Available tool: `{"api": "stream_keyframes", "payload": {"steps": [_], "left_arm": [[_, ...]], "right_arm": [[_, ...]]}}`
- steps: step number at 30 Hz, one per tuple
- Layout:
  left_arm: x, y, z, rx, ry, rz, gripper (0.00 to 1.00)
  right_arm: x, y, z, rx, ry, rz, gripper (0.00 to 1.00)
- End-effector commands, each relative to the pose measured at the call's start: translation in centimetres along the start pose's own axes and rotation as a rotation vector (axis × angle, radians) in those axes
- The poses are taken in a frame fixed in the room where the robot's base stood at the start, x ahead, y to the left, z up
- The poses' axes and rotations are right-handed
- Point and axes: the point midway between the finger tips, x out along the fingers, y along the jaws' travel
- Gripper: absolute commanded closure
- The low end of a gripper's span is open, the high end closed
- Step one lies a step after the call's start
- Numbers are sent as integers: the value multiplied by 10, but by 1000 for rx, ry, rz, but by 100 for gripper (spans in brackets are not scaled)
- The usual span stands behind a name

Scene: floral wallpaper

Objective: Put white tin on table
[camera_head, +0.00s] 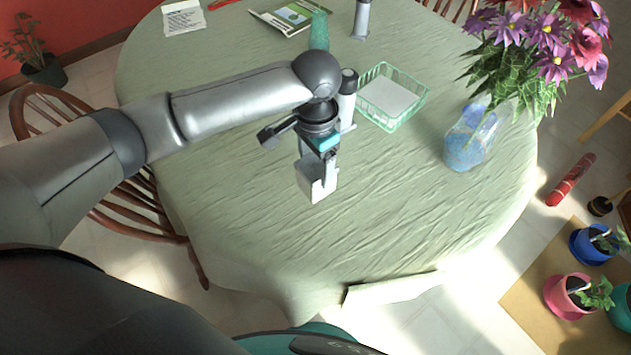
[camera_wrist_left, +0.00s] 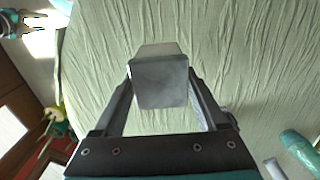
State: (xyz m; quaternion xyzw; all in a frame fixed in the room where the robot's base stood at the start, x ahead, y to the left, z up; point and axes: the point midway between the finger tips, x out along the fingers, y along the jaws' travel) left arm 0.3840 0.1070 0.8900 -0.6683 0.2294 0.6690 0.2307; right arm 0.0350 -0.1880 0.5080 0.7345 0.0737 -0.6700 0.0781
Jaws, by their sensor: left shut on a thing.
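The white tin (camera_head: 318,182) is a small pale box held in my left gripper (camera_head: 317,170). In the left wrist view the tin (camera_wrist_left: 160,82) sits between the two fingers of the left gripper (camera_wrist_left: 162,95), which are shut on it. The table (camera_head: 235,190) is round and covered with a wrinkled pale green cloth. The tin is over the front middle part of the table. I cannot tell for sure whether its underside touches the cloth.
A green wire basket (camera_head: 412,108) with a white item in it stands just behind the gripper. A blue vase (camera_head: 470,140) of flowers stands at the right. A booklet (camera_head: 293,17) and a white card (camera_head: 184,18) lie at the back. The table's front is clear.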

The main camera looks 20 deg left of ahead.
Motion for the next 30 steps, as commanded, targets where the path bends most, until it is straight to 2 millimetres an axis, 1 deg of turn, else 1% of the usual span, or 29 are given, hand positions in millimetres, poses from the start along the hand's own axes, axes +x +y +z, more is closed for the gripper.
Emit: {"api": "stream_keyframes", "payload": {"steps": [1, 5, 8, 12, 15, 22, 26, 27, 30], "left_arm": [[7, 0, 0, 0, 1, 1, 98], [13, 0, -1, -1, 2, 0, 98], [23, 0, -1, -1, 2, 0, 98], [46, 1, -1, 0, 1, 1, 98], [55, 1, -1, 0, 2, 1, 98], [54, 0, -1, 1, 3, 0, 98], [57, 0, -1, 0, 2, 0, 98], [57, 0, -1, 0, 2, 0, 22], [57, 0, 0, 0, 2, 0, 11]], "right_arm": [[3, 0, 0, 0, 0, 0, 50], [4, 0, 0, 0, 0, 0, 50], [7, 0, 1, 0, 0, 0, 50], [15, 0, 1, 0, 0, 0, 50], [17, 0, 1, 1, 0, 0, 50], [16, 0, 1, 1, 0, 0, 50], [15, 0, 1, 0, 0, 0, 50], [15, 0, 1, 1, 0, 0, 50], [15, 0, 1, 1, 1, 0, 50]]}}
